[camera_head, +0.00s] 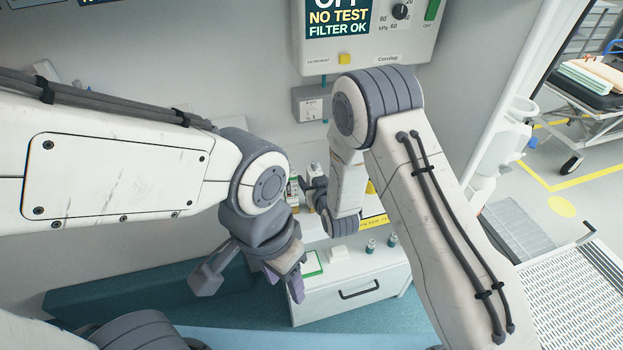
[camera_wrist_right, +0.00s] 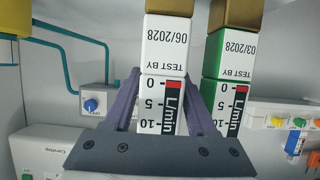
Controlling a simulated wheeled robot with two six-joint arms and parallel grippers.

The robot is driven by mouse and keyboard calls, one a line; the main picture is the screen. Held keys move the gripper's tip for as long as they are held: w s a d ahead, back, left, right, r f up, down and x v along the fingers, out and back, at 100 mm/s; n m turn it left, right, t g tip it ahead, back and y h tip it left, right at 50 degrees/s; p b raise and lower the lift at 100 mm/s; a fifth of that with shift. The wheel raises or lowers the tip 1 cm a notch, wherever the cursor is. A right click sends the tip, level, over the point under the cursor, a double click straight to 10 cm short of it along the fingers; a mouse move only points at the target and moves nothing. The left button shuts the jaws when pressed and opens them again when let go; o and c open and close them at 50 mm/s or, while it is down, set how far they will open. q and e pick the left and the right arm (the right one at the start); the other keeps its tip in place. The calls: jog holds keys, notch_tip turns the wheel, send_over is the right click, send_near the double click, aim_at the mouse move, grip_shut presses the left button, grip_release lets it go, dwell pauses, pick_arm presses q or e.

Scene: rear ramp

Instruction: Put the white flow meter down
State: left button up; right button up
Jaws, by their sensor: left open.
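In the right wrist view, the white flow meter (camera_wrist_right: 165,48) shows "TEST BY 06/2028", a red-marked L/min scale and a brass end at the top of the picture. The purple fingers of my right gripper (camera_wrist_right: 163,76) lie against both its sides and look shut on it. A similar flow meter with a green side (camera_wrist_right: 213,60), marked "03/2028", is close on the right, outside the fingers.
On the cabinet top are a green-edged pad (camera_head: 313,263), a small white block (camera_head: 340,253) and two small vials (camera_head: 370,246). A wall panel (camera_head: 385,62) with a knob hangs above. A teal bench (camera_head: 130,283) runs along the left. A trolley (camera_head: 590,85) stands far right.

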jog(key=shift+r, duration=0.15)
jog(key=s+d+r+n+g+h, duration=0.1)
jog(key=s+r+g, duration=0.3)
jog(key=s, duration=0.8)
jog(key=s+d+r+n+g+h+p, duration=0.1)
jog(key=s+d+r+g, duration=0.2)
jog(key=s+r, duration=0.5)
jog(key=s+d+r+n+g+h+p, duration=0.1)
jog(key=s+r+g, duration=0.4)
jog(key=s, duration=1.1)
jog(key=shift+s+d+r+n+g, duration=0.3)
jog(key=shift+d+r+g, duration=0.15)
jog(key=shift+d, duration=0.25)
